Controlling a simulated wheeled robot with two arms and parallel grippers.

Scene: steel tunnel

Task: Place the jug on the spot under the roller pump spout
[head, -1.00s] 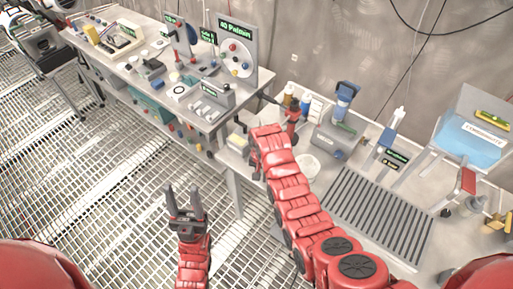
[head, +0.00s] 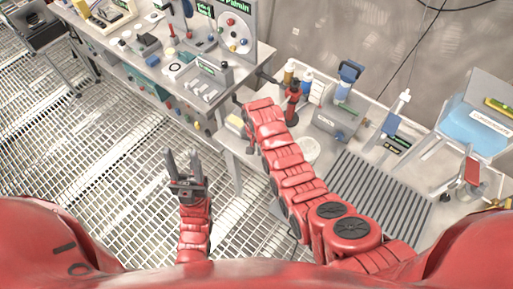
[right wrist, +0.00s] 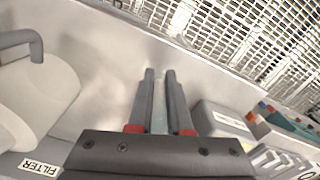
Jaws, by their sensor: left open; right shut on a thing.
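My right gripper (right wrist: 158,78) is shut, and a thin pale strip (right wrist: 160,112) shows between its dark fingers; I cannot tell which part of what thing it is. In the head view, the right gripper (head: 267,79) is small and dark and points left over the bench. A cream container (right wrist: 38,95) with a grey handle, jug-like in form, stands left of the fingers in the right wrist view. A white round vessel (head: 312,149) shows on the bench in the head view. A labelled grey box (head: 337,120), possibly the pump, stands behind it. My left gripper (head: 184,168) is open and empty over the floor grating.
A ribbed dark mat (head: 378,188) lies right of the white vessel. A blue-topped device (head: 347,76), bottles (head: 307,80) and a blue tank (head: 475,130) stand at the back. A crowded left table (head: 140,60) adjoins the bench. A FILTER label (right wrist: 40,167) is at lower left.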

